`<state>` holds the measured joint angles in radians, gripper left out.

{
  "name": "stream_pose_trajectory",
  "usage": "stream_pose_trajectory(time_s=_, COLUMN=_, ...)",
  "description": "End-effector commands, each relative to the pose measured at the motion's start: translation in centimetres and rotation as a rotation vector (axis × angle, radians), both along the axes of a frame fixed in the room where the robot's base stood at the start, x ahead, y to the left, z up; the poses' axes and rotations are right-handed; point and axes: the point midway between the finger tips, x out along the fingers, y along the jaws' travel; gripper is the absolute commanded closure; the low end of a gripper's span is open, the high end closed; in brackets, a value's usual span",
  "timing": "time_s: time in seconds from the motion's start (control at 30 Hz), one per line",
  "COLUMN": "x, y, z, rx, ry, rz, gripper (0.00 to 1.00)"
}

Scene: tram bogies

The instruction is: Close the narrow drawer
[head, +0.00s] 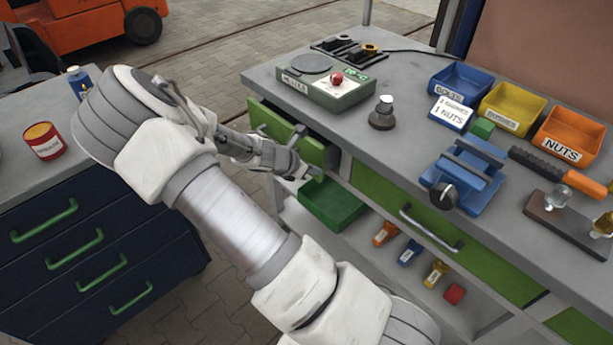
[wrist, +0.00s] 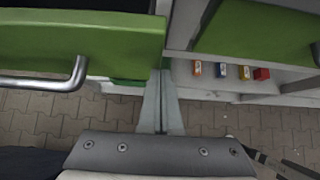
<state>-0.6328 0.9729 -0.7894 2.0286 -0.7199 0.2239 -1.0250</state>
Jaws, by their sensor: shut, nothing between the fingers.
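The narrow drawer (head: 284,133) has a green front and is part of the grey workbench, under its left end. It stands pulled out, with a dark gap behind its front. In the wrist view its green front (wrist: 75,38) and silver bar handle (wrist: 55,84) fill the upper left. My gripper (head: 312,173) is shut and empty beside the drawer front's right end. In the wrist view my gripper's fingertips (wrist: 162,74) are close to that end; I cannot tell whether they touch it.
A wide green drawer (head: 395,207) with a silver handle sits to the right. A green bin (head: 333,207) and several small coloured boxes are on the shelf below. A dark blue cabinet (head: 95,250) stands left. Paved floor lies between.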

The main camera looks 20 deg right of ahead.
Motion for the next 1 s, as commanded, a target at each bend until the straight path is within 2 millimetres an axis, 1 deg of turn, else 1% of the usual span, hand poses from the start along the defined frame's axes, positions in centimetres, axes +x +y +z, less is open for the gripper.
stream_pose_trajectory(time_s=0.03, x=0.2, y=-0.8, z=0.0, rx=-0.001, ry=0.000, rz=-0.004, gripper=1.00)
stream_pose_trajectory(time_s=0.2, x=1.1, y=-2.8, z=0.0, rx=-0.001, ry=-0.001, rz=-0.005, gripper=1.00)
stream_pose_trajectory(time_s=0.4, x=1.8, y=-4.8, z=0.0, rx=-0.001, ry=0.000, rz=-0.003, gripper=1.00)
stream_pose_trajectory(time_s=0.6, x=2.1, y=-5.7, z=0.0, rx=-0.001, ry=0.000, rz=-0.002, gripper=1.00)
stream_pose_trajectory(time_s=1.0, x=2.2, y=-6.0, z=0.1, rx=-0.005, ry=-0.002, rz=-0.004, gripper=1.00)
